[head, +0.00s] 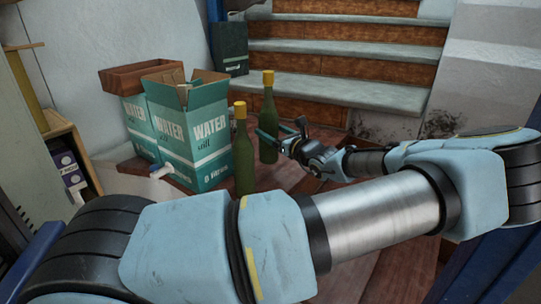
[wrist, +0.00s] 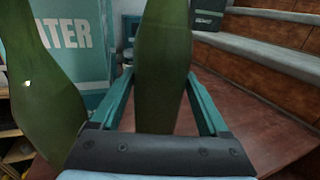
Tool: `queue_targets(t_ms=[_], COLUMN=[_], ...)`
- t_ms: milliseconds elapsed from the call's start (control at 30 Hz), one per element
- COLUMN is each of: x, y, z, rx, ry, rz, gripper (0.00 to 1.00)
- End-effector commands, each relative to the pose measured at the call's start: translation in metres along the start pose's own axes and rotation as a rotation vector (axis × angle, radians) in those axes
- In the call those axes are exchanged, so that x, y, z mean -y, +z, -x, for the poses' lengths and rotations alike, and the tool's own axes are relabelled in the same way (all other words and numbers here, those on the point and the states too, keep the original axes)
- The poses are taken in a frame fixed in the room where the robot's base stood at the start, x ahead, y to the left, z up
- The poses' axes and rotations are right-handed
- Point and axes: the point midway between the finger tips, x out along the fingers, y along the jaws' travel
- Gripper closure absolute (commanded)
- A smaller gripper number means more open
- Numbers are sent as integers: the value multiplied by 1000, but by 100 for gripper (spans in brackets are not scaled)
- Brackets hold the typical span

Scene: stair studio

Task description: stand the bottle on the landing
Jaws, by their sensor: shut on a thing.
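Two green bottles with yellow caps show in the head view. My gripper (head: 270,136) is shut on the right bottle (head: 268,108), which is upright in front of the stairs. In the wrist view this bottle (wrist: 161,50) stands between the two teal fingers of my gripper (wrist: 158,76). I cannot tell whether its base touches the floor. The other bottle (head: 243,155) is upright just to the left and nearer, apart from the fingers; it also shows at the left of the wrist view (wrist: 40,90). The landing looks like the reddish-brown wooden floor (wrist: 262,130) below the steps.
Teal water cartons (head: 205,135) stand left of the bottles, with a brown wooden box (head: 125,77) behind. A dark bag (head: 231,48) stands by the steps. Stairs (head: 340,90) rise behind my gripper. In the wrist view, bare wooden floor lies right of the held bottle.

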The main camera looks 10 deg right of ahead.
Motion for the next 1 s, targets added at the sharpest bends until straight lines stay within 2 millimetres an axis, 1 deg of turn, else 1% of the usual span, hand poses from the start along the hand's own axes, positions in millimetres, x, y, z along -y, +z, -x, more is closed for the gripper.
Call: queue_targets(t_ms=[100,267,367,533,600,767,800,967,1000], x=[0,0,0,0,0,-1,-1,-1,-1], y=[-12,-21,-30,-52,-56,-58,-60,-60,-60], z=[-1,-1,-1,-1,-1,-1,0,0,0], rx=[4,5,4,3,4,3,-2,-2,-1], ry=[1,2,1,1,2,2,1,1,1], rz=[-1,1,-1,0,1,2,0,0,0], gripper=[100,100,100,100,100,100,19,1,0])
